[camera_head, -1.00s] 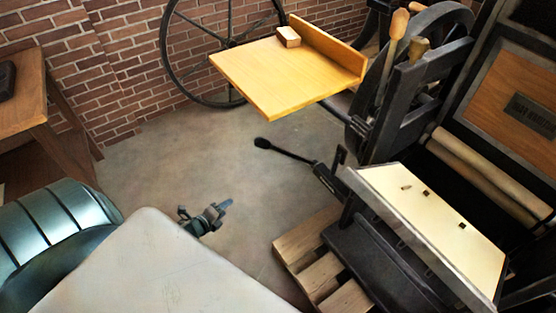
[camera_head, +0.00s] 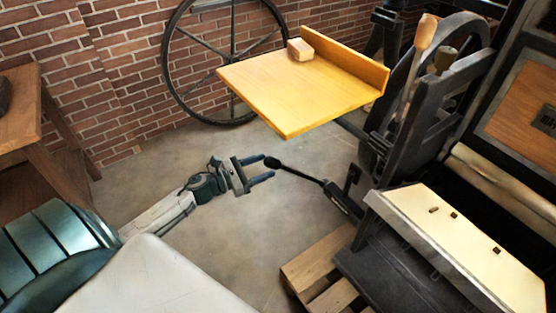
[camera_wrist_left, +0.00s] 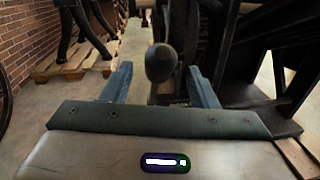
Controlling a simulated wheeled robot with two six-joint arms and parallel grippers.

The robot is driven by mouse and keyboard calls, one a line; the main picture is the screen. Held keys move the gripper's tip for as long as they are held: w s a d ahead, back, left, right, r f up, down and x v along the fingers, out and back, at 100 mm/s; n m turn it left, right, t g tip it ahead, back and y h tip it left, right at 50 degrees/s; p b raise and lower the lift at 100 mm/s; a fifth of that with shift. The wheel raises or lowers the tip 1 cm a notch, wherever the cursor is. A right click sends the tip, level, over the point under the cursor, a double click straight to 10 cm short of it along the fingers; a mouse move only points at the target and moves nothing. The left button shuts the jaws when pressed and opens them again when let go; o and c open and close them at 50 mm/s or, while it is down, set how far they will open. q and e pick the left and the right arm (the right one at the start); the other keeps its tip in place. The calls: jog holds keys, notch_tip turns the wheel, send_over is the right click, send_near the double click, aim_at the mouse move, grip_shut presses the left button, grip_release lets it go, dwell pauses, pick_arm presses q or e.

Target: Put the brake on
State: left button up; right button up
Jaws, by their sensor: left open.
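A black lever (camera_head: 300,176) with a rounded knob sticks out low from the side of the hand press (camera_head: 412,115), pointing left. My left gripper (camera_head: 267,168) is open, its two blue fingers pointing at the knob from the left. In the left wrist view the knob (camera_wrist_left: 160,62) shows between and beyond the open fingertips (camera_wrist_left: 160,85); the fingers are not closed on it. I cannot tell whether the knob is fully between the fingers. My right gripper is not in view.
A yellow wooden board (camera_head: 300,85) with a small block (camera_head: 300,49) juts out above and behind the lever. A pale press bed (camera_head: 465,240) and a wooden pallet (camera_head: 325,270) are to the right. The floor (camera_head: 140,180) around the left arm is clear.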

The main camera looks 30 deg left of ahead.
aim_at(278, 161)
pick_arm(q)
jog(key=p+x, duration=0.1)
jog(key=x, duration=0.3)
jog(key=shift+w+d+r, duration=0.1)
jog(key=shift+w, duration=0.05)
jog(key=shift+x, duration=0.8)
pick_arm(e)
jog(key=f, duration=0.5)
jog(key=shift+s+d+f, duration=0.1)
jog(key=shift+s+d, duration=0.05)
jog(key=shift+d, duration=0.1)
pick_arm(q)
jog(key=shift+c, duration=0.2)
grip_shut()
jog(key=shift+f, duration=0.2)
